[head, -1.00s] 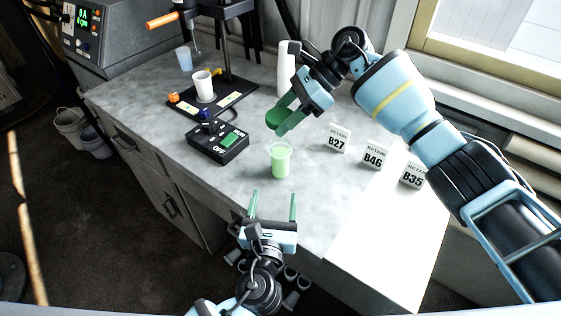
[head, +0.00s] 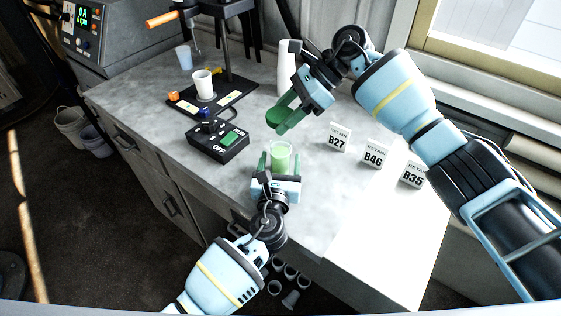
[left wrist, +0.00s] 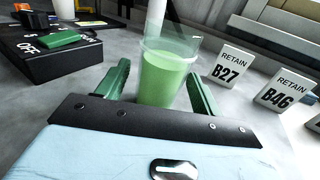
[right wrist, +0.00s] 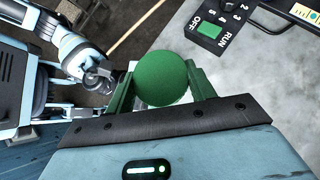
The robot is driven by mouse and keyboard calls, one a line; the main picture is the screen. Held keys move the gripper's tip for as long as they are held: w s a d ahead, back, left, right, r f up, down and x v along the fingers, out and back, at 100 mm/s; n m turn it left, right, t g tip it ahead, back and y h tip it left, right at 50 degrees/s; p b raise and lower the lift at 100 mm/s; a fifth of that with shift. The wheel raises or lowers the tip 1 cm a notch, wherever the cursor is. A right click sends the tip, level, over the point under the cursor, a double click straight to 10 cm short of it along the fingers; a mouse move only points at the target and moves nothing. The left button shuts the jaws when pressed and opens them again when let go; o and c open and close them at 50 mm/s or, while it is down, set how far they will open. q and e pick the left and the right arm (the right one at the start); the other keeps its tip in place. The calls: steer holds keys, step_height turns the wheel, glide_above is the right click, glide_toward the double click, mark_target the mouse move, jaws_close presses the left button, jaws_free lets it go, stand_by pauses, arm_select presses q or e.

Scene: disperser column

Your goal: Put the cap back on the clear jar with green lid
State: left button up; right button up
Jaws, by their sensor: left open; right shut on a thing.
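The clear jar (head: 281,155) with green contents stands upright and uncapped on the bench. It also shows in the left wrist view (left wrist: 165,75). My left gripper (head: 279,162) is open, with its green fingers on either side of the jar; in the left wrist view gaps show between the fingers and the jar. The round green lid (right wrist: 161,78) is held between the fingers of my right gripper (right wrist: 161,88), which is shut on it. In the head view the lid (head: 277,118) is above the bench, beyond the jar; the jar's lower part is hidden by my left gripper.
A black control box (head: 217,142) stands left of the jar. Retain cards B27 (head: 338,138), B46 (head: 374,154) and B35 (head: 413,174) stand to the right. A white bottle (head: 288,68) and a stand with a white cup (head: 203,84) are farther back. The bench front is clear.

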stand_by(0.3)
arm_select(q)
jaws_close()
arm_select(e)
glide_above(272, 152)
steer(key=w+d, duration=0.1)
steer(key=d, duration=0.2)
steer(key=shift+w+a+f, duration=0.1)
steer(key=shift+f, duration=1.15)
steer(key=shift+w+a+f, duration=0.1)
steer(key=shift+f, duration=1.1)
steer(key=shift+f, duration=0.95)
steer(key=shift+f, duration=0.55)
